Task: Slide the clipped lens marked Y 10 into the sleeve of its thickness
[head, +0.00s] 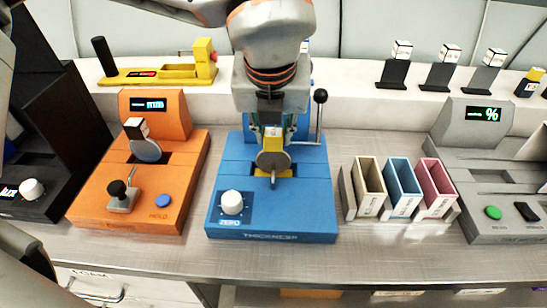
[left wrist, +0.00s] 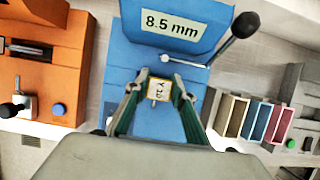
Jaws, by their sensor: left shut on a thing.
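The clip block marked Y 10 (left wrist: 158,89) sits between the fingertips of my left gripper (left wrist: 160,92), which is shut on it. In the head view my left gripper (head: 271,118) reaches down over the blue thickness gauge (head: 310,205). The round grey lens (head: 272,161) hangs upright at the gauge's measuring spot, with yellow just behind it. I cannot tell whether it touches the gauge. The gauge display (left wrist: 170,24) reads 8.5 mm. Three open-topped sleeves, tan (head: 368,188), blue (head: 403,187) and pink (head: 437,188), stand right of the gauge. Their labels are too small to read. My right gripper is out of view.
An orange device (head: 185,165) on the left holds another clipped lens (head: 146,151). A grey device (head: 460,150) with a % display stands right of the sleeves. The gauge's black-knobbed lever (head: 320,97) rises beside my gripper. Several clipped pieces line the back ledge.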

